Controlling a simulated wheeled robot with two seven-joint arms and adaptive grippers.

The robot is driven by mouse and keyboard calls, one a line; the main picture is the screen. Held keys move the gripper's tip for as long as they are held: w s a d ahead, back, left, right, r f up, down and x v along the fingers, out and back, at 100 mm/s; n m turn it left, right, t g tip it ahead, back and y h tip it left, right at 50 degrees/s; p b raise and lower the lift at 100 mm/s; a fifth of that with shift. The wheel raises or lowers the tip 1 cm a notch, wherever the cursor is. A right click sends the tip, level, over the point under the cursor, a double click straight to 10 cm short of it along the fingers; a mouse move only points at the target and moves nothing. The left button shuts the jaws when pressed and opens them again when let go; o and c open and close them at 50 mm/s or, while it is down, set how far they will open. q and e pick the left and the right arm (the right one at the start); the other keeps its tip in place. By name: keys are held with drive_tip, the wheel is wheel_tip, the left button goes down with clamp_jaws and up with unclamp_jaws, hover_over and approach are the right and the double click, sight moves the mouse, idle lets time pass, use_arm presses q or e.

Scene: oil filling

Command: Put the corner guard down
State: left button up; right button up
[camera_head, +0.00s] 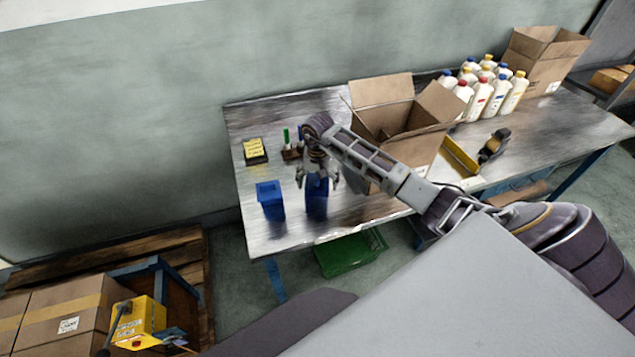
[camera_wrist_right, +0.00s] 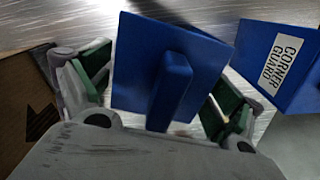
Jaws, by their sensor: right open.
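My right gripper (camera_head: 318,182) is over the front left part of the metal table. Its two green-padded fingers are open in the right wrist view (camera_wrist_right: 165,100). A blue piece (camera_wrist_right: 172,60) with a raised rib lies between the spread fingers; it also shows under the gripper in the head view (camera_head: 317,198). Whether a finger touches it I cannot tell. A second blue piece (camera_head: 270,200) stands to its left on the table. In the right wrist view it (camera_wrist_right: 275,65) carries a white "CORNER GUARD" label. My left gripper is not in view.
An open cardboard box (camera_head: 395,120) stands right of the gripper, under my right forearm. Several white bottles (camera_head: 480,95), a tape dispenser (camera_head: 494,146) and a second box (camera_head: 545,62) are farther right. A yellow pad (camera_head: 254,150) lies back left. A green crate (camera_head: 350,255) is below the table.

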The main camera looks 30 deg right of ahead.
drive_tip(key=shift+r, duration=0.15)
drive_tip(key=shift+r, duration=0.65)
drive_tip(key=shift+r+b, duration=1.1)
drive_tip(key=shift+r, duration=4.25)
